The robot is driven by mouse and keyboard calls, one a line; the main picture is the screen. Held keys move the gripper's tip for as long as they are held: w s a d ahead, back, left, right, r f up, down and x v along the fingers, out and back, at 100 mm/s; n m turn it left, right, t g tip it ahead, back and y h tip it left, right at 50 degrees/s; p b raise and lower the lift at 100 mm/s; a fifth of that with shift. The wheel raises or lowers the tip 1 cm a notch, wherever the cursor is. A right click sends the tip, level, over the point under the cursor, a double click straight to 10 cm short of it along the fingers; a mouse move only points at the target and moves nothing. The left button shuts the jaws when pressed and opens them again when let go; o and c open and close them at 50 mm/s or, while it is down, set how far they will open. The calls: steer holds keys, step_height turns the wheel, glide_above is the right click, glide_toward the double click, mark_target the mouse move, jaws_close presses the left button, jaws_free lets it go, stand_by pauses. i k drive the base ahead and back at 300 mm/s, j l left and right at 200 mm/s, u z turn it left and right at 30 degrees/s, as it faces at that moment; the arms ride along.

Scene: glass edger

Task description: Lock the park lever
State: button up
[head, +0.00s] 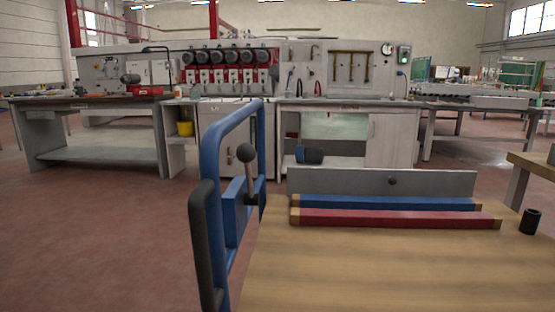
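The lower end of the lever is partly hard to make out. My gripper is not in view, and nothing is seen touching the lever.
The cart's wooden top (370,270) fills the lower right. A grey workbench (340,103) stands behind. Red floor (90,240) is clear at left.

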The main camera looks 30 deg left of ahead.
mark_target(245, 153)
steer(key=j+z, duration=0.15)
steer(key=j, duration=0.3)
steer(key=k+j+z, duration=0.2)
steer(key=j, duration=0.25)
steer(key=k+j+z, duration=0.15)
steer(key=j, duration=0.25)
steer(key=k+j+z, duration=0.2)
steer(key=j, duration=0.9)
steer(key=i+j, duration=0.1)
steer(key=j, duration=0.55)
steer(key=k, duration=0.2)
